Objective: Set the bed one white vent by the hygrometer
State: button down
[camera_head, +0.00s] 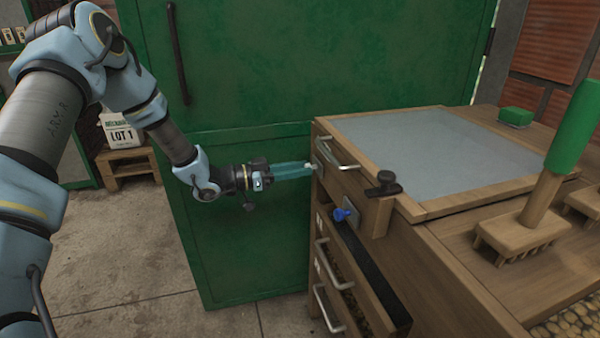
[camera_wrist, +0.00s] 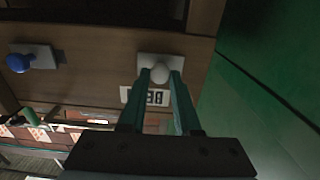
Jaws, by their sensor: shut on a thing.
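The white vent knob (camera_wrist: 159,73) sits on a pale plate on the wooden cabinet side, above a label (camera_wrist: 129,95) whose lettering reads only partly, like "BE". My gripper (camera_wrist: 160,78) has its two green fingers shut on this white knob, one on each side. In the head view my gripper (camera_head: 312,169) reaches the cabinet's left face from the left, and the knob is mostly hidden by the fingertips. A blue knob (camera_head: 345,214) on a grey plate is apart from it; it also shows in the wrist view (camera_wrist: 18,60). I cannot make out a hygrometer.
A tall green cabinet (camera_head: 250,215) stands close behind my gripper. Drawers with metal handles (camera_head: 328,312) stick out below the blue knob. A black clamp-like piece (camera_head: 383,185) juts from the worktop edge.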

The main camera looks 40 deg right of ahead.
jog(key=shift+w, duration=0.25)
jog(key=c, duration=0.6)
grip_release()
jog(key=shift+c, duration=0.2)
jog(key=b+v, duration=0.1)
jog(key=v, duration=0.9)
jog(key=shift+a, duration=0.35)
